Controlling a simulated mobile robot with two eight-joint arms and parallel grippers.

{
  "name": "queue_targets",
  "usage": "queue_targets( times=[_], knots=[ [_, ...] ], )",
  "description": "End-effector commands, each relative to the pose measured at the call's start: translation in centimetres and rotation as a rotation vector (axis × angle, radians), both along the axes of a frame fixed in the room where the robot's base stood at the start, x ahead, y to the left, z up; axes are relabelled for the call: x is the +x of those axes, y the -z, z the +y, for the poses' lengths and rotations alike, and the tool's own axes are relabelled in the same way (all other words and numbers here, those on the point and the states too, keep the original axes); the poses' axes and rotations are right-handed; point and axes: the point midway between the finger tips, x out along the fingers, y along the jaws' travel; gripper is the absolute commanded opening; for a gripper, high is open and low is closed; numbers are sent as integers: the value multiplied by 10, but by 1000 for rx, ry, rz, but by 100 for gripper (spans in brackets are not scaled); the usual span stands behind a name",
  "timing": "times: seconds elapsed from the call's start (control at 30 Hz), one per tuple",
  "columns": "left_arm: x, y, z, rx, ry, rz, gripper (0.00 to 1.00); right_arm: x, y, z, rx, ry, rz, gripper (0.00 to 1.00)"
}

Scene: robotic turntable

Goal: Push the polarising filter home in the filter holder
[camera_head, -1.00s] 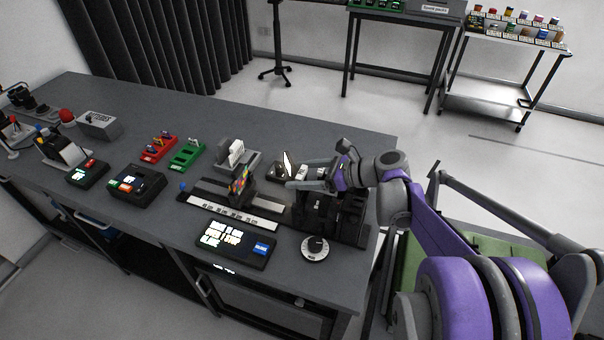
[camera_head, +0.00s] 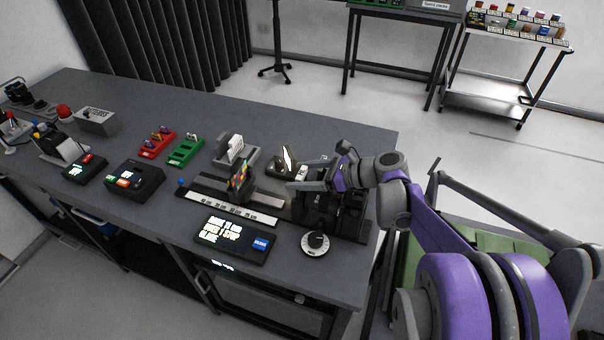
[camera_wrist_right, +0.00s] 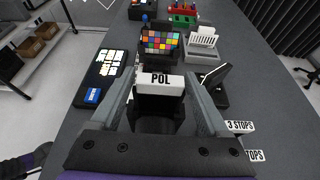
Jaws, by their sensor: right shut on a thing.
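My right gripper (camera_head: 296,186) is at the black filter holder (camera_head: 318,212) near the right end of the bench. In the wrist view its two fingers (camera_wrist_right: 162,92) are closed in on the polarising filter, a block with a white top marked POL (camera_wrist_right: 160,84). A black part shows just below the label, between the fingers. The gripper hides much of the filter and holder in the head view, so I cannot tell how deep the filter sits. My left gripper is not in view.
A colour chart (camera_head: 240,180) stands on a slide rail (camera_head: 228,207) left of the holder. A lit panel (camera_head: 232,238) and a round dial (camera_head: 316,243) lie in front. A tilted plate (camera_head: 288,158) is behind. Labels marked STOPS (camera_wrist_right: 240,127) lie close to the right finger.

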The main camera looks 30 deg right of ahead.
Motion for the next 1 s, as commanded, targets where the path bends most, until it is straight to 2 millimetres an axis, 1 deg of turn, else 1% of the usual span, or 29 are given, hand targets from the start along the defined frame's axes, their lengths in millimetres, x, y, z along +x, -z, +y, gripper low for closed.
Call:
queue_targets(
  times=[1.0],
  knots=[
    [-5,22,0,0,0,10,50,0,26,0,0,0,0,25]
  ],
)
